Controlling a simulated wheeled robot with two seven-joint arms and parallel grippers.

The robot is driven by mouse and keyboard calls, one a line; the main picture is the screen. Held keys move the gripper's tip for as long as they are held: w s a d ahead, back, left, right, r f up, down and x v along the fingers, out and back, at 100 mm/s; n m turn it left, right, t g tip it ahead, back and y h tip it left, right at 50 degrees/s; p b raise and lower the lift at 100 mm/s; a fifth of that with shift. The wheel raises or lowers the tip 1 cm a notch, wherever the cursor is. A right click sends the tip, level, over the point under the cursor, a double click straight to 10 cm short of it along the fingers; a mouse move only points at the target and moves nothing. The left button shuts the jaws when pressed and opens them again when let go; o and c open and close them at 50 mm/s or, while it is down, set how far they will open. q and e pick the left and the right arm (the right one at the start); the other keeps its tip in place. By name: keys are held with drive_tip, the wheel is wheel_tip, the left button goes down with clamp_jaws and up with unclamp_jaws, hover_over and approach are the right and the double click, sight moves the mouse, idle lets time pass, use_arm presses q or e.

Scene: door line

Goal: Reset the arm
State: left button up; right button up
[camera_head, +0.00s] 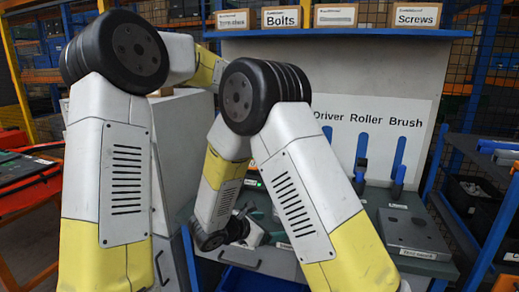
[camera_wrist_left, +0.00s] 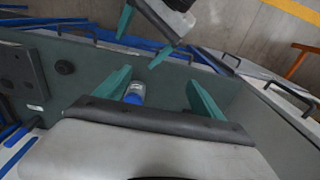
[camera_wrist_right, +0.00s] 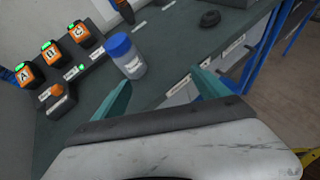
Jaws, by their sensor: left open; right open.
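In the left wrist view, my left gripper (camera_wrist_left: 160,76) is open, its teal fingers apart above the green-grey worktop (camera_wrist_left: 248,98). A blue-capped bottle (camera_wrist_left: 135,92) shows beyond its left finger; I cannot tell how near. My right gripper (camera_wrist_left: 143,38) shows at the top, fingers apart. In the right wrist view, my right gripper (camera_wrist_right: 161,78) is open and empty. The clear bottle with a blue cap (camera_wrist_right: 127,58) stands on the worktop beyond its left finger, apart from it. In the head view, my right gripper (camera_head: 252,235) is small and low; my left gripper is hidden behind my arms.
Orange boxes marked A, B and C (camera_wrist_right: 50,52) line the worktop's back. A dark round part (camera_wrist_right: 210,18) lies at its far end. In the head view, a grey plate block (camera_head: 410,232) lies at right, below a tool board (camera_head: 375,125). Labelled boxes (camera_head: 281,18) stand on a shelf.

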use_arm(q)
drive_tip(key=s+a+r+n+t, duration=0.1)
drive_tip(key=s+a+r, duration=0.2)
drive_tip(key=s+a, duration=0.15)
drive_tip(key=s+a+r+t, duration=0.1)
drive_tip(key=s+a+r, duration=0.2)
drive_tip(key=s, duration=0.3)
use_arm(e)
drive_tip(key=s+d+r+m+g+y, duration=0.3)
drive_tip(key=s+d+r+m+g, duration=0.4)
drive_tip(key=s+d+r+m, duration=0.5)
use_arm(q)
drive_tip(key=s+a+n+t+h, duration=0.1)
drive_tip(key=s+a, duration=0.1)
drive_tip(key=s, duration=0.5)
drive_tip(key=s+a+f+n+t+h, duration=0.1)
drive_tip(key=s+a+t, duration=0.1)
drive_tip(key=s, duration=0.5)
drive_tip(key=shift+a+t, duration=0.3)
drive_tip(key=shift+a, duration=0.15)
use_arm(e)
drive_tip(key=s+r+m+t+y, duration=0.4)
drive_tip(key=s+r+m+y, duration=0.3)
drive_tip(key=m, duration=0.6)
drive_tip(key=s+r, duration=0.1)
drive_tip(key=s, duration=0.1)
drive_tip(key=shift+s+a+r+y, duration=0.3)
drive_tip(key=shift+s+y, duration=0.1)
use_arm(q)
drive_tip(key=shift+f, duration=0.1)
